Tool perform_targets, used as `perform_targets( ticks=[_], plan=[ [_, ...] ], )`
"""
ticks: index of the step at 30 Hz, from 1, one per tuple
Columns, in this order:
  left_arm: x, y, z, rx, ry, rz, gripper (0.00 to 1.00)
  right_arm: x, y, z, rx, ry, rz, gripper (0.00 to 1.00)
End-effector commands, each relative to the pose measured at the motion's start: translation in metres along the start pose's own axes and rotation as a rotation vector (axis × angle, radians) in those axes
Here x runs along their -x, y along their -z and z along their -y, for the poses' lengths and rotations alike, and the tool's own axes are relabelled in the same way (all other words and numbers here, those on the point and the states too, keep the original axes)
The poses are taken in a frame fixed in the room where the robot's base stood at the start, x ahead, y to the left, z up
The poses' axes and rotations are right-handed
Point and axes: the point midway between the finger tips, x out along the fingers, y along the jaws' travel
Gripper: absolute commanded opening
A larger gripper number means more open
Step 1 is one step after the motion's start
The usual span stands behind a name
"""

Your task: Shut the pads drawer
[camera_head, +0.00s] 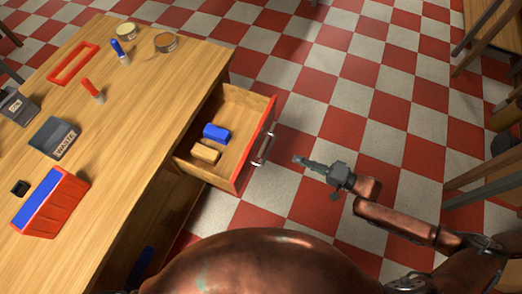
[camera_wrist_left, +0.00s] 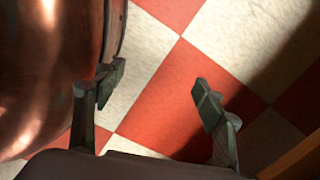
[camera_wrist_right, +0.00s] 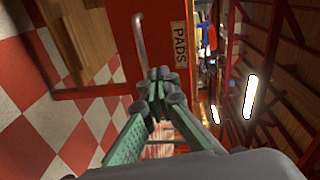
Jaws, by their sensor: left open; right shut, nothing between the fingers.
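The pads drawer (camera_head: 258,150) is pulled out from the side of the wooden table. Its front is red with a metal bar handle (camera_head: 265,148). A blue block (camera_head: 216,132) and a tan block (camera_head: 205,152) lie inside. In the right wrist view the drawer front (camera_wrist_right: 122,42) carries a "PADS" label (camera_wrist_right: 180,44), and its handle (camera_wrist_right: 140,38) is ahead of the fingers. My right gripper (camera_head: 299,160) is shut and empty, just outside the handle; its fingertips (camera_wrist_right: 158,78) show close together. My left gripper (camera_wrist_left: 155,88) is open and empty above the floor, beside my body.
The table top (camera_head: 125,140) holds a red frame (camera_head: 73,63), a grey waste bin (camera_head: 53,138), a red box with a blue top (camera_head: 50,205), and several small items. Checkered floor (camera_head: 310,105) lies clear around the drawer. Wooden furniture (camera_head: 490,180) stands at the right edge.

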Motion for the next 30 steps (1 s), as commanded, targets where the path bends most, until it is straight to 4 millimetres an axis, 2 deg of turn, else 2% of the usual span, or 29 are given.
perform_targets(
  ticks=[1, 3, 7, 10, 17, 24, 30],
  plan=[
    [-0.002, 0.001, 0.001, 0.002, 0.0, 0.003, 0.64, 0.0, -0.011, -0.001, -0.042, 0.036, 0.024, 0.0],
    [-0.001, 0.003, 0.001, 0.003, 0.0, 0.003, 0.64, 0.001, -0.022, 0.004, -0.083, 0.074, 0.05, 0.0],
    [0.001, 0.006, 0.001, 0.004, 0.0, 0.003, 0.64, -0.002, -0.03, 0.009, -0.113, 0.103, 0.07, 0.0],
    [0.003, 0.011, 0.001, 0.006, 0.0, 0.001, 0.64, -0.012, -0.031, 0.01, -0.115, 0.106, 0.071, 0.0],
    [0.014, 0.031, 0.002, 0.016, -0.002, 0.0, 0.64, -0.056, -0.034, 0.013, -0.116, 0.106, 0.07, 0.0],
    [0.034, 0.054, 0.004, 0.029, -0.002, -0.002, 0.64, -0.104, -0.036, 0.018, -0.115, 0.105, 0.069, 0.0],
    [0.051, 0.068, 0.002, 0.034, -0.005, -0.002, 0.64, -0.128, -0.037, 0.021, -0.112, 0.102, 0.069, 0.0]
  ],
)
